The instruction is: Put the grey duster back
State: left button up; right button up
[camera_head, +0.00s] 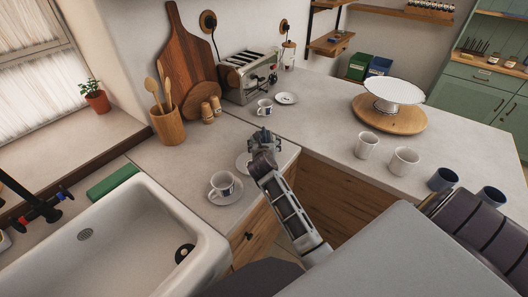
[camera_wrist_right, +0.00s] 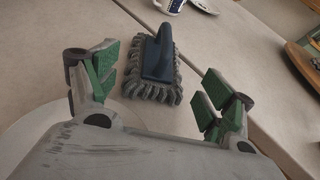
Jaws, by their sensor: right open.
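The grey duster (camera_wrist_right: 153,68) lies on the pale worktop in the right wrist view, with a dark blue handle on top and shaggy grey strands around its edge. My right gripper (camera_wrist_right: 162,88) is open, its green-padded fingers to either side of and just short of the duster, with nothing between them. In the head view my right gripper (camera_head: 262,140) is over the worktop near its inner corner and largely hides the duster there. My left gripper is not in view.
Behind are a small cup (camera_head: 265,107), toaster (camera_head: 248,75) and utensil pot (camera_head: 167,125). White cups (camera_head: 367,145) stand on the right counter. The sink (camera_head: 120,240) is at left.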

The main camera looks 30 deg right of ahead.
jog(key=v, duration=1)
jog(key=shift+s+a+r+b, duration=0.1)
jog(key=shift+s+a+b, duration=0.1)
jog(key=shift+b, duration=0.2)
dwell(0.6)
